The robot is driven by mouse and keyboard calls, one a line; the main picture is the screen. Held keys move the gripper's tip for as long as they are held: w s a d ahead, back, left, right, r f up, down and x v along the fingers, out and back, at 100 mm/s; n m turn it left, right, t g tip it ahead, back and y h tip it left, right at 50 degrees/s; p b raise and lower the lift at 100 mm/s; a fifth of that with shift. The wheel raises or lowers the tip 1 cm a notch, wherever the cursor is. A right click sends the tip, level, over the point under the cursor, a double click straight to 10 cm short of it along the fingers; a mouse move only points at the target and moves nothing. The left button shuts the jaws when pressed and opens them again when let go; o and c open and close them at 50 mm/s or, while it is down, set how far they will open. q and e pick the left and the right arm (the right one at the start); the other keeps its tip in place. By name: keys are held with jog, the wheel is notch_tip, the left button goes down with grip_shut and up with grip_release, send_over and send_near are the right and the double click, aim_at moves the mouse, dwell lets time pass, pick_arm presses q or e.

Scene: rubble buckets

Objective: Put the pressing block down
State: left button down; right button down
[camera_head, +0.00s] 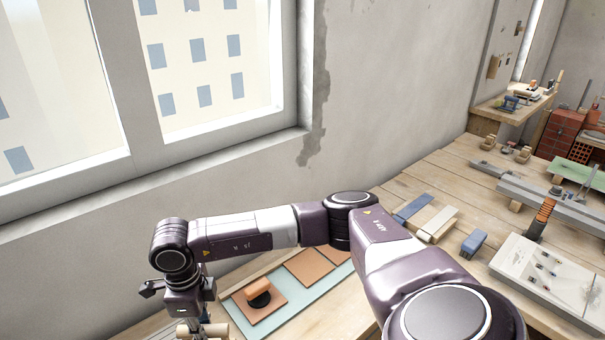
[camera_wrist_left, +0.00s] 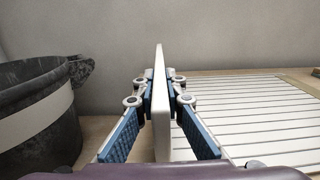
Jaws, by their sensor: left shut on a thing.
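In the left wrist view my left gripper (camera_wrist_left: 160,88) is shut on a thin white upright slab (camera_wrist_left: 161,125), which looks like the pressing block. Its blue-padded fingers press on both faces, and the slab's narrow edge faces the camera. What is under the slab is hidden. In the head view an arm of mine reaches from the lower right to the left; its gripper end is cut off by the bottom edge, so its fingers do not show clearly.
The left wrist view shows a dark bucket (camera_wrist_left: 40,125) at left and a white slatted panel (camera_wrist_left: 250,120) at right. In the head view a pale green mat (camera_head: 315,307) carries tan tiles (camera_head: 308,267), one with a round-handled tool (camera_head: 258,293). Several blocks and tools lie right on the bench.

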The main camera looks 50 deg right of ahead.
jog(key=s+d+r+m, duration=0.1)
jog(key=s+d+m, duration=0.55)
jog(key=d, duration=0.35)
jog(key=s+d+r+m, duration=0.1)
jog(key=s+d+m, duration=0.4)
jog(key=s+d, duration=0.45)
notch_tip(320, 180, down, 10)
jog(key=w+d, duration=0.1)
jog(key=shift+w+d+r, duration=0.15)
jog(key=shift+d+r, duration=0.05)
jog(key=shift+r, duration=0.05)
jog(key=shift+n, duration=0.25)
jog(key=c, duration=1.7)
grip_release()
jog(key=shift+f, duration=0.1)
notch_tip(320, 180, up, 12)
jog(key=shift+r, duration=0.15)
